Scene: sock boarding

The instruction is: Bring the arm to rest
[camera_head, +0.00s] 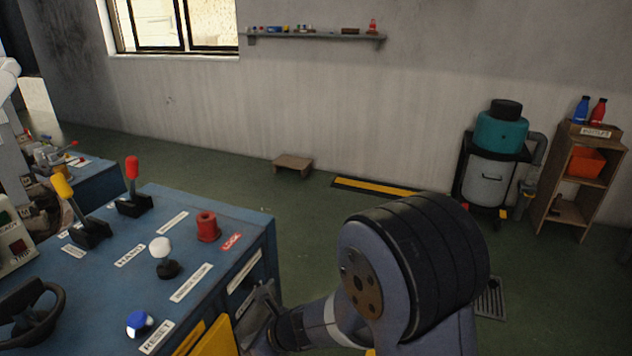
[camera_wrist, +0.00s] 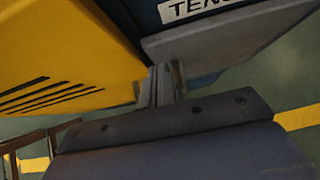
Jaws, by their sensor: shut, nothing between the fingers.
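My gripper (camera_wrist: 163,84) is at the middle of the wrist view. Its two narrow grey fingers are together with nothing visible between them. In the head view my gripper (camera_head: 265,298) is beside the right side of the blue console, partly hidden by the console and my wrist. My arm rises from the bottom right, with a large dark joint in the foreground. In the wrist view a yellow panel (camera_wrist: 65,60) and a grey plate (camera_wrist: 225,42) are close to the fingers. I cannot tell whether the fingers touch either one.
The blue console (camera_head: 215,260) carries levers, knobs and a red ring (camera_head: 208,226). A low wooden stool (camera_head: 293,165) stands near the wall. A teal-topped canister (camera_head: 495,150) and a wooden shelf unit (camera_head: 575,180) stand at the right. The green floor between is mostly clear.

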